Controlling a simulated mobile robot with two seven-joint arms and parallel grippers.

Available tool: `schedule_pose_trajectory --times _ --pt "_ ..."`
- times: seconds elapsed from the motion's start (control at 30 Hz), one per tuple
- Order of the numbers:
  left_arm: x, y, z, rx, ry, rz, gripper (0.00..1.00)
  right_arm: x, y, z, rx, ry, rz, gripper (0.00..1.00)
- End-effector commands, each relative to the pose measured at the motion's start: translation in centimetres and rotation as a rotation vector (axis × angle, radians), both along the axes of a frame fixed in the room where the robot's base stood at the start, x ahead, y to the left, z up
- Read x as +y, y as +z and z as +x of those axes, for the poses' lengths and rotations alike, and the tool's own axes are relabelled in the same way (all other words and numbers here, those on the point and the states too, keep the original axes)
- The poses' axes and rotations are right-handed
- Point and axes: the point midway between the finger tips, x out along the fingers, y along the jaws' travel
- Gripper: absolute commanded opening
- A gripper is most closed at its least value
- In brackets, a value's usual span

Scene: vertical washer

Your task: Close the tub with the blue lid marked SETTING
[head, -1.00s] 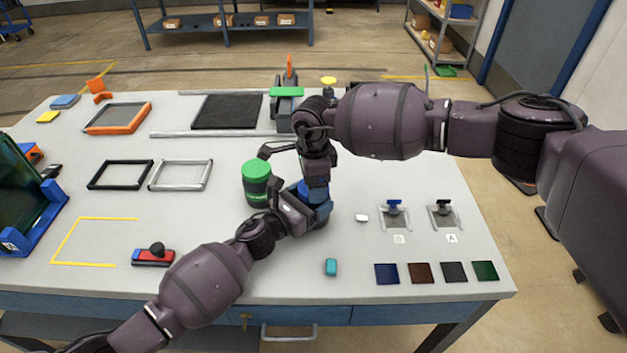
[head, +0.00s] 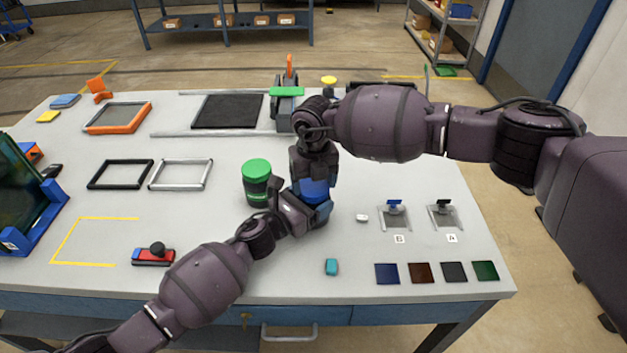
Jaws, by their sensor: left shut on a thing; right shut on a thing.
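A dark tub (head: 319,216) with a blue lid (head: 315,190) stands on the table right of its middle; any marking on the lid is hidden. My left gripper (head: 305,212) comes in from the lower left and is shut on the tub's side. My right gripper (head: 314,178) points down from above and is shut on the blue lid, which sits at the top of the tub. The fingers hide much of both, so I cannot tell how tightly the lid is seated.
A dark tub with a green lid (head: 257,170) stands close on the left. A small white piece (head: 362,218) and a teal block (head: 331,267) lie nearby. Two small fixtures (head: 394,215) and several dark square plates (head: 387,273) are on the right. A red-and-blue block with a black knob (head: 153,255) is at front left.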

Motion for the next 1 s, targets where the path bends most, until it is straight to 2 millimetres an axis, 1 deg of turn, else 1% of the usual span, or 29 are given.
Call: schedule_pose_trajectory --times 0.1,0.5,0.6,0.73,0.77,0.9,0.93,1.0 --pt "0.01 -0.05 -0.02 0.001 0.0 0.001 0.15 -0.01 0.0 0.0 0.0 -0.173 0.0 0.45" --pt "0.03 -0.06 0.0 0.001 0.001 0.0 0.15 -0.01 -0.08 -0.02 0.002 -0.763 0.001 0.45" --pt "0.03 -0.06 0.0 0.001 0.001 0.0 0.15 -0.01 -0.08 -0.02 0.002 -0.881 0.001 0.45" --pt "0.04 -0.06 0.01 0.001 0.001 0.0 0.15 -0.02 -0.07 -0.02 0.001 -0.868 0.001 0.45" --pt "0.04 -0.07 0.0 0.001 0.001 0.0 0.15 -0.02 -0.07 -0.02 0.002 -0.868 0.0 0.75" --pt "0.04 -0.07 0.0 0.001 0.001 0.0 0.15 -0.02 -0.07 -0.02 0.001 -0.867 0.001 0.97" --pt "0.04 -0.07 0.0 0.001 0.001 0.001 0.15 -0.02 -0.07 -0.02 0.001 -0.866 0.001 1.0" --pt "0.04 -0.07 0.0 0.001 0.001 0.001 0.15 -0.02 -0.07 -0.02 0.001 -0.866 0.001 1.0"
